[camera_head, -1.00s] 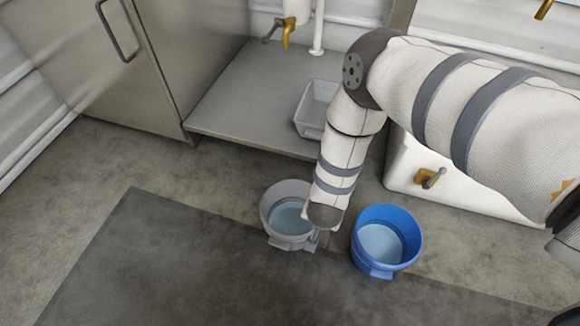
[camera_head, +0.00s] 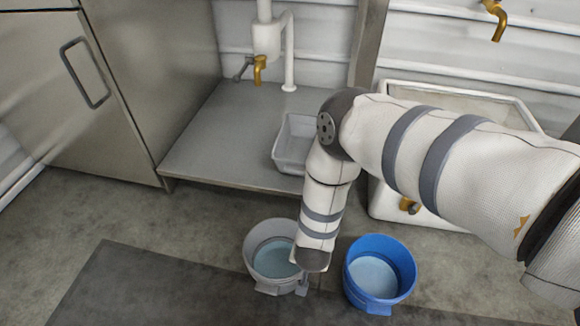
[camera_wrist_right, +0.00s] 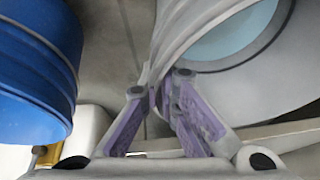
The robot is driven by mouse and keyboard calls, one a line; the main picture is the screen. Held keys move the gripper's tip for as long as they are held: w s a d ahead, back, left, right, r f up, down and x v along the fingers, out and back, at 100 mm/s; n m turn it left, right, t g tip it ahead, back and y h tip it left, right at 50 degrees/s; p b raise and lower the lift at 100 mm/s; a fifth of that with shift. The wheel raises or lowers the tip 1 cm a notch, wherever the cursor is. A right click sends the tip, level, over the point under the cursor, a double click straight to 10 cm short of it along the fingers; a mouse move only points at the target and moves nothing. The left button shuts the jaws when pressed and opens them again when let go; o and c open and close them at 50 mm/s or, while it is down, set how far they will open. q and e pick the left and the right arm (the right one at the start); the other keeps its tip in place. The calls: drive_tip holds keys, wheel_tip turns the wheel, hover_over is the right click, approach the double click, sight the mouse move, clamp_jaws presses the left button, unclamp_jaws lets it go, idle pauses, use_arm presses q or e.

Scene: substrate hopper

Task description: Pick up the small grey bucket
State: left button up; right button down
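The small grey bucket (camera_head: 256,262) stands by the edge of the dark mat, with pale blue liquid inside. My right gripper (camera_head: 303,286) reaches down to its right side; the wrist hides part of the rim. In the right wrist view the bucket's pale wall (camera_wrist_right: 178,48) runs down to the purple-padded fingers of my right gripper (camera_wrist_right: 163,92). The fingertips are close together at this wall and appear shut on it. The bucket looks upright; I see no clear gap under it. My left gripper is not in view.
A blue bucket (camera_head: 402,285) with liquid stands close to the right of the grey one, and also shows in the wrist view (camera_wrist_right: 35,75). Behind are a low metal shelf (camera_head: 215,150), a grey tub (camera_head: 290,155) and a white basin (camera_head: 385,205). The floor at left is clear.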

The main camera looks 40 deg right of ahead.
drive_tip(key=shift+w+r+p, duration=0.1)
drive_tip(key=shift+r+p, duration=0.2)
drive_tip(key=shift+r, duration=0.25)
wheel_tip(320, 180, up, 3)
drive_tip(key=shift+f+p, duration=0.1)
drive_tip(key=shift+p, duration=0.65)
use_arm(q)
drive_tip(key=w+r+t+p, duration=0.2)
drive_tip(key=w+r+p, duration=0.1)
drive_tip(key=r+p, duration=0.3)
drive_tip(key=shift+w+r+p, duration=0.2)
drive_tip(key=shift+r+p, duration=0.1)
drive_tip(key=shift+p, duration=0.25)
use_arm(e)
drive_tip(key=s+a+r, duration=0.4)
drive_tip(key=s+r, duration=0.5)
drive_tip(key=s, duration=0.4)
drive_tip(key=shift+s+a, duration=0.15)
drive_tip(key=shift+s, duration=0.1)
drive_tip(key=shift+r, duration=0.1)
